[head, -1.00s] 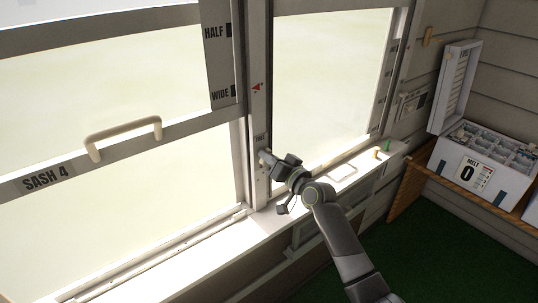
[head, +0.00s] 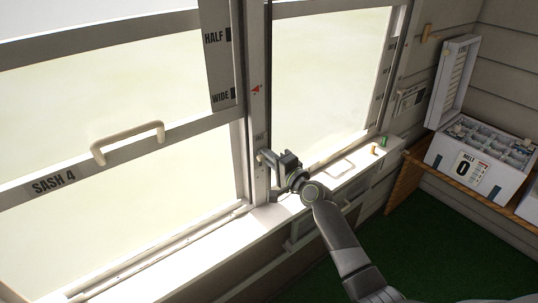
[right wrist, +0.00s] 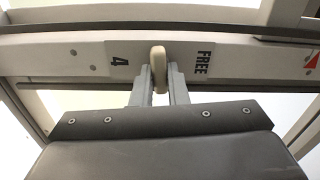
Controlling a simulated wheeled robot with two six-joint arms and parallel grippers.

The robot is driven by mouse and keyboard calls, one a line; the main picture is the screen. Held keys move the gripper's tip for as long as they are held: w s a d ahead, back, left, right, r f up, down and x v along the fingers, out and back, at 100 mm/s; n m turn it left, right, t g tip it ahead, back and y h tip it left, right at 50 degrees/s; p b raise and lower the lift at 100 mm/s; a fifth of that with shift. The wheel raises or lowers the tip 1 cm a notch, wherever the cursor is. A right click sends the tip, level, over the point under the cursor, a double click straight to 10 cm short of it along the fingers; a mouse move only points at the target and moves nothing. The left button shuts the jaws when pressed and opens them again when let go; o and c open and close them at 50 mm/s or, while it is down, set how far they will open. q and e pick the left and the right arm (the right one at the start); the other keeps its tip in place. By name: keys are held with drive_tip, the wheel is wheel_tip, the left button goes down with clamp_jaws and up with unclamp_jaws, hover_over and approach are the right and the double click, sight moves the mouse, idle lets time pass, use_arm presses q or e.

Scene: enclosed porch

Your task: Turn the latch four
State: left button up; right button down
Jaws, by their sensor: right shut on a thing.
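The latch (right wrist: 158,66) is a pale rounded lever on the window post, between a dark plate marked 4 (right wrist: 119,59) and a plate marked FREE (right wrist: 205,57) in the right wrist view. My right gripper (right wrist: 158,92) is shut on the latch, one finger on each side of it. In the head view my right gripper (head: 272,158) is at the post (head: 256,120), low beside the sash labelled SASH 4 (head: 53,184). The latch is mostly hidden there by the gripper. My left gripper is not in view.
The sash has a cream handle (head: 128,142). The sill (head: 215,252) runs below, with a small green item (head: 385,141) and a yellow one (head: 374,150) at its far end. An open white box (head: 480,160) stands on a wooden shelf at right.

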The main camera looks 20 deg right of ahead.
drive_tip(key=shift+f+m, duration=0.1)
drive_tip(key=shift+m, duration=0.5)
drive_tip(key=c, duration=1.4)
unclamp_jaws()
drive_tip(key=shift+c, duration=0.2)
drive_tip(key=shift+s, duration=0.15)
drive_tip(key=b+v, duration=0.1)
drive_tip(key=v, duration=1.6)
drive_tip(key=shift+d, duration=0.1)
